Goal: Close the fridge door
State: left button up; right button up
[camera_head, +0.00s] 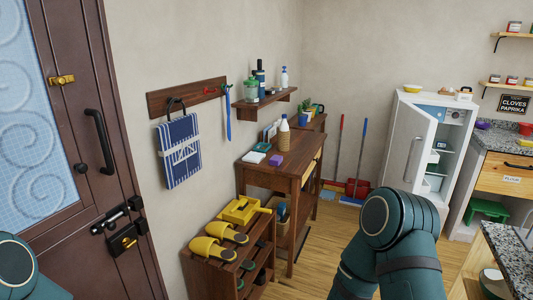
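The white fridge (459,118) stands against the back wall at the right. Its door (408,149) is hinged on the left side and stands open, with a long handle (412,160) on its outer face. Shelves with several items show inside the fridge through the opening. Dark teal links of my arms show at the lower left corner and at the lower middle right. Neither of my grippers is in the picture, and both are well away from the fridge as far as the visible arm parts show.
A wooden side table (270,168) and a shoe rack (265,262) line the left wall. A brown door (104,207) is at the far left. Stone counters (505,140) are at right. Wooden floor (312,258) lies open between.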

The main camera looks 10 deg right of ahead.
aim_at(411, 151)
jog(key=i+l+z, duration=0.1)
jog(key=i+z, duration=0.65)
jog(key=i+j+z, duration=0.1)
jog(key=i+z, duration=0.3)
jog(key=i+j+z, duration=0.1)
jog(key=i+z, duration=0.15)
jog(key=i, duration=0.2)
jog(key=i+j+z, duration=0.3)
jog(key=i+z, duration=0.2)
jog(key=i, duration=0.5)
jog(key=i+z, duration=0.2)
jog(key=i, duration=0.45)
jog(key=i+j+z, duration=0.25)
jog(key=i, duration=0.45)
